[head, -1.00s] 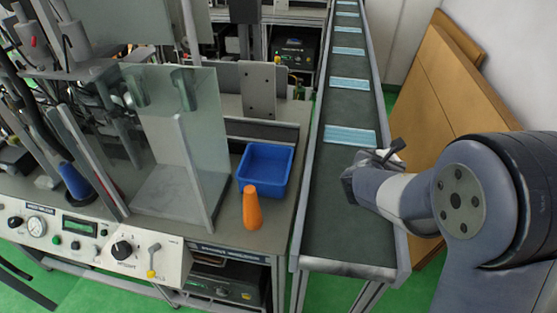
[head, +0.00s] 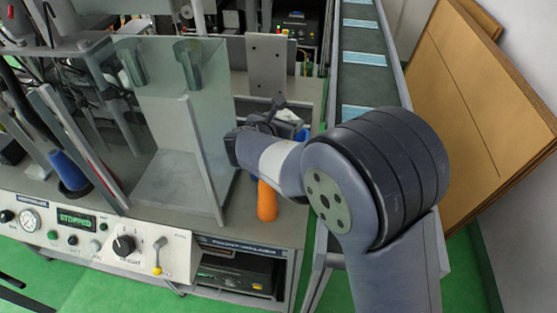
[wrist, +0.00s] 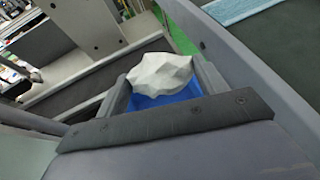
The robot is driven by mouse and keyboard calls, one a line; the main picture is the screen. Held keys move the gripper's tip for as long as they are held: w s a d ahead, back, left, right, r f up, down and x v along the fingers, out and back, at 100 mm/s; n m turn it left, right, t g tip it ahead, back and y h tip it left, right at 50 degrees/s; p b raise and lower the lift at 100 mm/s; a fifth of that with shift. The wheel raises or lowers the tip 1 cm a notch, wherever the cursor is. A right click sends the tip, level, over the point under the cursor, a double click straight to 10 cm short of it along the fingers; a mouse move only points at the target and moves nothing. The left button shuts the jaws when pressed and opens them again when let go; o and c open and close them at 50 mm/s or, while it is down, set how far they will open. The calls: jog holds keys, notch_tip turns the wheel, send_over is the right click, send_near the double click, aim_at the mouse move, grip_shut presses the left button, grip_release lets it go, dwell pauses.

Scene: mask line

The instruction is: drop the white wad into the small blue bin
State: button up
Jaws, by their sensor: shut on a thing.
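The white wad (wrist: 160,74) is crumpled and pale, held between the fingers of my gripper (wrist: 158,84) in the wrist view. The small blue bin (wrist: 180,30) shows behind and below the wad there. In the head view my gripper (head: 272,112) is over the bin area beside the conveyor, and my arm hides most of the bin. Only a bit of the blue bin (head: 302,134) shows past the gripper. The wad is hardly visible in the head view, and its height above the bin is hard to tell.
An orange bottle-like object (head: 267,202) stands on the bench just in front of the bin, partly behind my arm. A clear guard panel (head: 208,120) stands to the left. The conveyor (head: 362,75) with blue masks runs along the right.

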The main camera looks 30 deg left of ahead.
jog(key=shift+f+b, duration=1.6)
jog(key=shift+f, duration=0.8)
jog(key=o, duration=1)
jog(key=v, duration=1)
jog(key=shift+s+r+b, duration=0.15)
jog(key=shift+s+b, duration=0.2)
jog(key=shift+b, duration=0.1)
jog(key=shift+w, duration=0.1)
